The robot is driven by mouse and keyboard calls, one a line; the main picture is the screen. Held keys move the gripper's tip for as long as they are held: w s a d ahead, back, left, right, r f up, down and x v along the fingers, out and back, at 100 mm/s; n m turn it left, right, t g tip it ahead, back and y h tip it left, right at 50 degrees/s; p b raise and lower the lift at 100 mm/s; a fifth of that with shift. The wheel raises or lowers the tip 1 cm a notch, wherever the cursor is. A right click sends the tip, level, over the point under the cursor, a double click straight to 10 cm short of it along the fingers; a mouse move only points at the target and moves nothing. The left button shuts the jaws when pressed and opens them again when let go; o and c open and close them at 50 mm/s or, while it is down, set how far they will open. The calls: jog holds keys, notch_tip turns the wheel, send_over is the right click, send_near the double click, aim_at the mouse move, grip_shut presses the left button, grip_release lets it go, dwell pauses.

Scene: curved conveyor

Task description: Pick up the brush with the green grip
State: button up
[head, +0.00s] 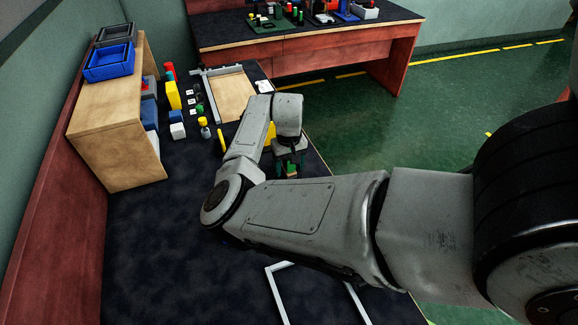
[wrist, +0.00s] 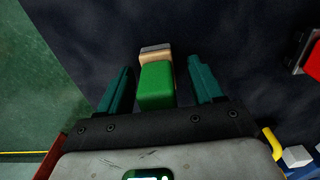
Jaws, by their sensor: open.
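The brush with the green grip (wrist: 156,86) shows in the wrist view between my gripper's two teal fingers. Its green block-like grip is nearest, with a tan band and a grey end beyond it. My gripper (wrist: 159,66) is open, one finger on each side of the brush, with a visible gap at both sides. In the head view, my gripper (head: 289,166) hangs over the dark bench top near its right edge, and a small part of the brush (head: 292,173) shows there. My arm hides much of the bench around it.
A wooden shelf (head: 120,135) with a blue bin (head: 109,62) stands at the left. Several small coloured items and a wooden board (head: 234,97) lie at the bench's back. A white outline (head: 276,292) marks the front. A red item (wrist: 313,62) shows at the wrist view's right.

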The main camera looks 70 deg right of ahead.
jog(key=c, duration=1.2)
jog(key=shift+o, duration=0.2)
jog(key=shift+r, duration=0.15)
jog(key=shift+r, duration=0.3)
notch_tip(320, 180, up, 2)
jog(key=s+a+r, duration=0.3)
jog(key=s+r, duration=0.7)
jog(key=s, duration=0.3)
jog(key=shift+s+p, duration=0.35)
jog(key=shift+p, duration=0.1)
jog(key=shift+a, duration=0.1)
